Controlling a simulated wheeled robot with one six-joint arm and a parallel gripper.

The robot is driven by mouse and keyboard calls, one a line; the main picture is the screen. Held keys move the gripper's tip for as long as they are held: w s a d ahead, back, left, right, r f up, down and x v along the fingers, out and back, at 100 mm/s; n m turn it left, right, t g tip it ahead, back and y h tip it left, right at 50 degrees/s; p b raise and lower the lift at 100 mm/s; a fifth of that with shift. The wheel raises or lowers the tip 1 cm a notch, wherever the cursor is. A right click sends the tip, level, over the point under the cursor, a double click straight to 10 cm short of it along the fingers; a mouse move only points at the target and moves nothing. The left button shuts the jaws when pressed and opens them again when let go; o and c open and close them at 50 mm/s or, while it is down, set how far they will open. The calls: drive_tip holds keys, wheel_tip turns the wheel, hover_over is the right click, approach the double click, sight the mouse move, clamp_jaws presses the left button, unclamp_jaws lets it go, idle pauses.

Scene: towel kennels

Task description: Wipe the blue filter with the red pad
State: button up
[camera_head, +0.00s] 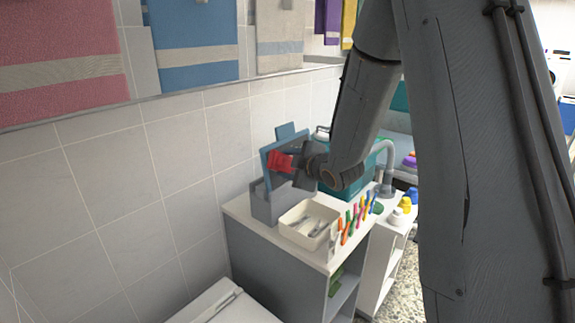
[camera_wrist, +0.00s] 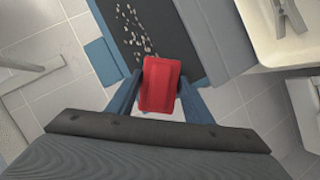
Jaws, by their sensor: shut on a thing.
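The blue filter (camera_head: 267,158) stands tilted in a grey holder (camera_head: 272,202) on the cabinet top, near the tiled wall. In the wrist view the filter's dark face (camera_wrist: 128,22) carries a scatter of pale specks, and a blue tab (camera_wrist: 103,61) sticks out at one side. My gripper (camera_head: 291,163) is shut on the red pad (camera_head: 279,161), at the filter's face. The pad also shows in the wrist view (camera_wrist: 161,86), between the fingers, and overlaps the filter's lower end. I cannot tell whether pad and filter touch. The pad hides part of the face.
A cream tray (camera_head: 300,236) with clips stands just in front of the holder. Several coloured pegs or pens (camera_head: 351,222) line the cabinet's front edge. A teal bin (camera_head: 361,178) and a grey curved tap (camera_head: 388,160) stand behind. Towels (camera_head: 192,45) hang above.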

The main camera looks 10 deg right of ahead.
drive_tip(key=shift+w+a+f+b, duration=0.2)
drive_tip(key=shift+w+a+b, duration=0.25)
drive_tip(key=shift+w, duration=0.3)
idle(0.4)
drive_tip(key=shift+w+d, duration=1.1)
drive_tip(key=shift+d, duration=0.25)
drive_tip(key=shift+w+d, duration=1.05)
drive_tip(key=shift+d, duration=0.3)
drive_tip(key=w+d, duration=0.2)
drive_tip(key=w+d+p, duration=0.1)
drive_tip(key=d, duration=0.2)
drive_tip(key=w+d, duration=0.2)
drive_tip(key=d, duration=0.1)
drive_tip(key=shift+w, duration=0.3)
drive_tip(key=shift+a, duration=0.1)
